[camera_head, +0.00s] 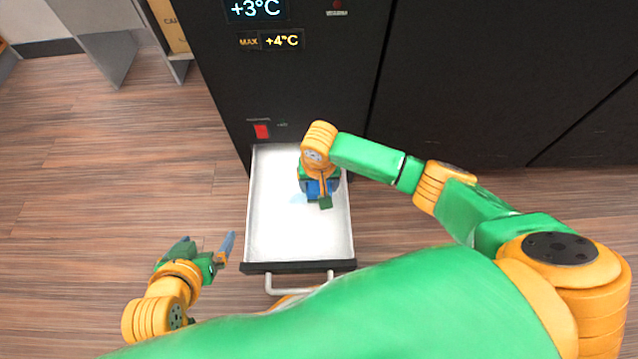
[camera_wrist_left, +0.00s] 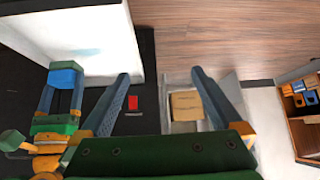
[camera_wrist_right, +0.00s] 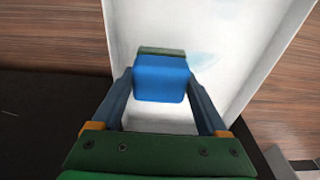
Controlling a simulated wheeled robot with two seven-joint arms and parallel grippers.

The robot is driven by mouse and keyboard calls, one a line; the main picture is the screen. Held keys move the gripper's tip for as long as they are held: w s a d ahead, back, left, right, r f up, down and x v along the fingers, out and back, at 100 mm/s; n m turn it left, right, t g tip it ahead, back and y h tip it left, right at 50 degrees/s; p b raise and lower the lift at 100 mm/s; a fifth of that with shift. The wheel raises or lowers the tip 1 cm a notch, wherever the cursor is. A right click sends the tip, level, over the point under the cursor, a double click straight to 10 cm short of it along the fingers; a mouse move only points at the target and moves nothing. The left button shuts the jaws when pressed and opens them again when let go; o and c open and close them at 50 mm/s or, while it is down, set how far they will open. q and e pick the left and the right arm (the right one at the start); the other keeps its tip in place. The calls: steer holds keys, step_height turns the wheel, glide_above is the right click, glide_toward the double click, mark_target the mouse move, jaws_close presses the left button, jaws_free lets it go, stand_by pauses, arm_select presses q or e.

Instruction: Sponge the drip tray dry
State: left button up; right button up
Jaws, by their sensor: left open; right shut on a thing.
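The white drip tray (camera_head: 270,225) is pulled out like a drawer from a black machine, with a black front edge and a metal handle. A faint bluish wet patch (camera_wrist_right: 204,60) shows on its floor, and it is partly hidden by my right gripper in the head view. My right gripper (camera_head: 321,198) is over the tray, shut on a blue sponge (camera_wrist_right: 160,77). Whether the sponge touches the tray floor I cannot tell. My left gripper (camera_head: 210,248) is open and empty, left of the tray's front corner. The sponge also shows in the left wrist view (camera_wrist_left: 64,76).
The black machine (camera_head: 310,60) stands behind the tray, with lit temperature displays and a red switch (camera_head: 261,131). A cardboard box (camera_wrist_left: 187,105) and a wooden shelf unit with small items (camera_wrist_left: 305,125) lie off to the side. The wooden floor left of the tray is clear.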

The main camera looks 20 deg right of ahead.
steer(key=shift+f+b, duration=0.95)
steer(key=shift+b, duration=0.1)
arm_select(q)
steer(key=w+d+r+t+h, duration=0.1)
steer(key=w+r+t, duration=0.2)
steer(key=r, duration=0.3)
steer(key=w+d+r+t+h, duration=0.1)
steer(key=w+d+r+t, duration=0.1)
steer(key=w+r+t, duration=0.2)
steer(key=shift+w+r+m+t, duration=0.15)
steer(key=shift+r+m+t, duration=0.15)
steer(key=shift+r+t, duration=0.95)
steer(key=shift+f+g+b, duration=0.15)
steer(key=shift+g+b, duration=0.2)
steer(key=shift+b, duration=0.2)
arm_select(e)
steer(key=shift+f, duration=1.05)
steer(key=shift+a, duration=0.1)
